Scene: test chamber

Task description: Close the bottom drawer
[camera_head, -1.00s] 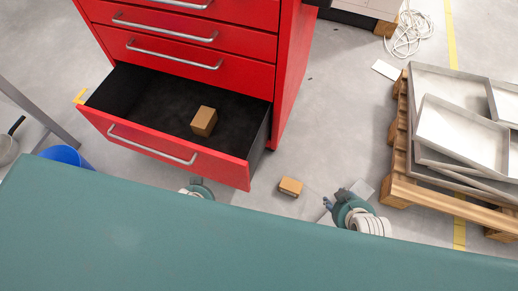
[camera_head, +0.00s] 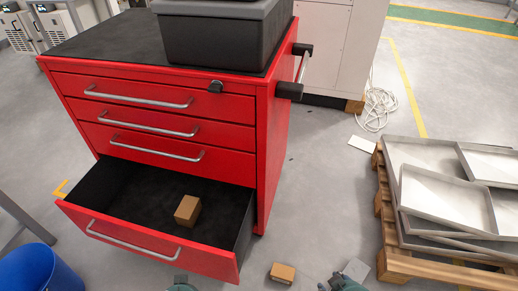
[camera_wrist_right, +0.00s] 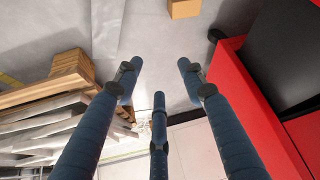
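The red cabinet (camera_head: 180,75) stands at the left of the head view. Its bottom drawer (camera_head: 205,258) is pulled far out, and the drawers above are shut. A small brown box (camera_head: 188,210) lies in the open drawer. The drawer's handle (camera_head: 130,240) runs along its front. My right gripper (camera_head: 332,283) shows at the lower edge, right of the drawer. In the right wrist view its blue fingers (camera_wrist_right: 159,78) are spread and empty, with a red panel (camera_wrist_right: 245,100) beside them on the right. Only a teal part of my left arm shows below the drawer; its fingers are not visible.
A second brown box (camera_head: 283,273) lies on the floor right of the drawer. A wooden pallet (camera_head: 400,262) with grey trays (camera_head: 440,195) stands at the right. A blue bin (camera_head: 32,272) is at lower left. A dark crate (camera_head: 215,40) sits on the cabinet.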

